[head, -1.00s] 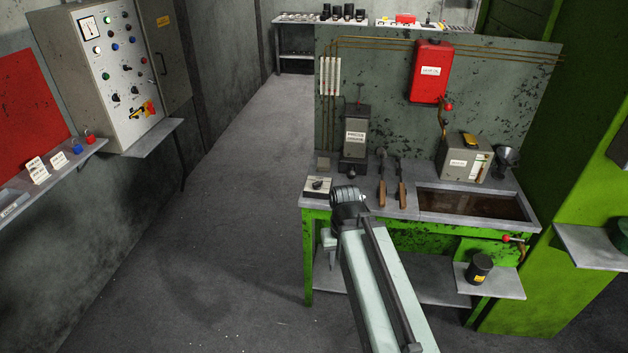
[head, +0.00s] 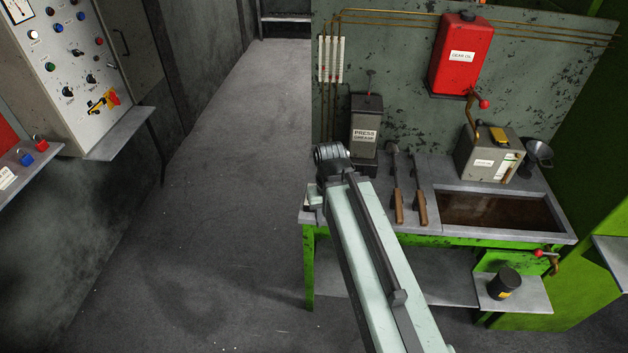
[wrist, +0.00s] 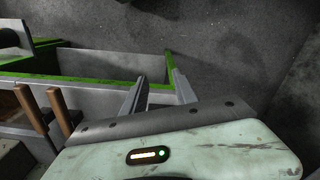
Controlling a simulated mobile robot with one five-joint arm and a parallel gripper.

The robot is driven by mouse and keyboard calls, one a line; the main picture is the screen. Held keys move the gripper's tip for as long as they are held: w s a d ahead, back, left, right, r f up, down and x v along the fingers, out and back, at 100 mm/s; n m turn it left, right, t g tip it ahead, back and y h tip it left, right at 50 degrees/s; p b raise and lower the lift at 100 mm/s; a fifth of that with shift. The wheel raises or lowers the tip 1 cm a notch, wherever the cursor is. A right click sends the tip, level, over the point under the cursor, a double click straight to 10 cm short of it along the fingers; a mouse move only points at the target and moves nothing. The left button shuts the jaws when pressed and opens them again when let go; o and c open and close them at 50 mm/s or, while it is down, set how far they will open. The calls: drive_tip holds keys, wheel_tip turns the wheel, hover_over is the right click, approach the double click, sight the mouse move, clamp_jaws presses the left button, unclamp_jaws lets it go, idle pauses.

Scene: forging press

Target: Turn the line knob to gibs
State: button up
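The line knob's likely housing is a small pale box (head: 311,201) at the front left corner of the green bench (head: 309,262). In the head view my arm covers most of it, and the knob is hidden. In the wrist view I cannot make out the knob or its markings. My gripper (wrist: 157,77) shows in the wrist view with its two fingers apart and nothing between them. The fingers are over the bench's front edge.
Two wooden-handled tools (head: 422,208) lie beside an oil-filled trough (head: 500,212). A press lubricator (head: 364,133) stands behind my arm. A black pot (head: 504,284) sits on a low right shelf. A control cabinet (head: 75,75) is at left. The aisle floor (head: 225,170) is clear.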

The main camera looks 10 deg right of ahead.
drive_tip(key=shift+r, duration=0.15)
drive_tip(key=w+r+m+p, duration=0.1)
drive_tip(key=w+m, duration=0.3)
drive_tip(key=w+r+m+p, duration=0.1)
drive_tip(key=w+m, duration=0.3)
drive_tip(key=w, duration=0.1)
drive_tip(key=w+d+r+m+p, duration=0.1)
drive_tip(key=w+m, duration=0.3)
drive_tip(key=w, duration=0.1)
drive_tip(key=shift+w+d+r+p, duration=0.1)
drive_tip(key=shift+w+r+p, duration=0.15)
drive_tip(key=shift+p, duration=0.1)
drive_tip(key=shift+w+m, duration=0.15)
drive_tip(key=shift+m, duration=0.15)
wheel_tip(320, 180, down, 8)
drive_tip(key=b, duration=0.8)
drive_tip(key=shift+f, duration=0.1)
